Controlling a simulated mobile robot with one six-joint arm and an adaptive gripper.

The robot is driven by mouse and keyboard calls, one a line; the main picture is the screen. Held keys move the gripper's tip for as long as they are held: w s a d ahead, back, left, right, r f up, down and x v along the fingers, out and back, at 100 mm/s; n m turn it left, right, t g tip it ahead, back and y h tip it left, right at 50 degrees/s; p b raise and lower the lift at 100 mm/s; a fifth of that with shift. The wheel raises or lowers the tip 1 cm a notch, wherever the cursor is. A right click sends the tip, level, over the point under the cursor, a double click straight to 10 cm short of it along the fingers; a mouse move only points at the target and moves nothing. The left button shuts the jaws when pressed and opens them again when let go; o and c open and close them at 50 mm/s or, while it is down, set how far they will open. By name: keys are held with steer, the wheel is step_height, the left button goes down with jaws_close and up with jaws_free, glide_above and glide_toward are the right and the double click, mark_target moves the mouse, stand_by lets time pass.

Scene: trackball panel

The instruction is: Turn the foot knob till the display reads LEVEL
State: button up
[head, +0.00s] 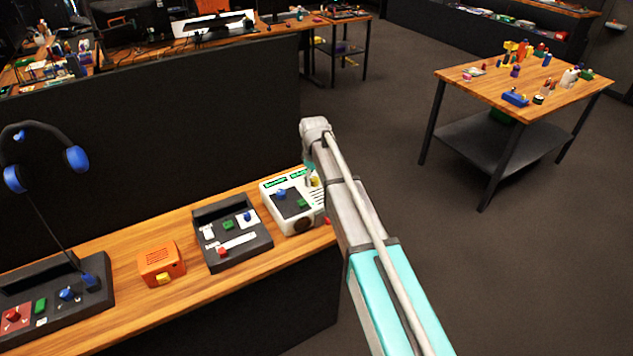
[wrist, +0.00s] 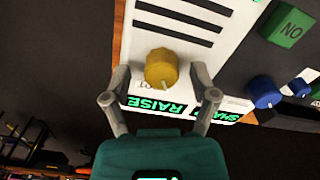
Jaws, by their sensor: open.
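A yellow knob (wrist: 161,68) with a pale pointer mark sits on the white panel (wrist: 200,15) in the wrist view. A green-lit display (wrist: 157,104) beside it reads RAISE, upside down in the picture. A label next to the knob is partly covered. My gripper (wrist: 160,76) is open, one finger on each side of the knob, with gaps visible; I cannot tell its height over the panel. In the head view the yellow knob (head: 315,181) shows at the white device's (head: 309,222) right side, partly behind my arm.
A second display (wrist: 214,115) reads SHARP, partly hidden by a finger. A green ON button (wrist: 287,25) and blue knobs (wrist: 262,91) stand nearby. A dark slider box (head: 262,243) and an orange box (head: 158,260) lie left on the wooden bench (head: 205,296).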

stand_by(0.3)
jaws_close()
steer(key=shift+d, duration=0.3)
steer(key=shift+a, duration=0.2)
steer(key=shift+w+m, duration=0.1)
steer(key=shift+m, duration=0.2)
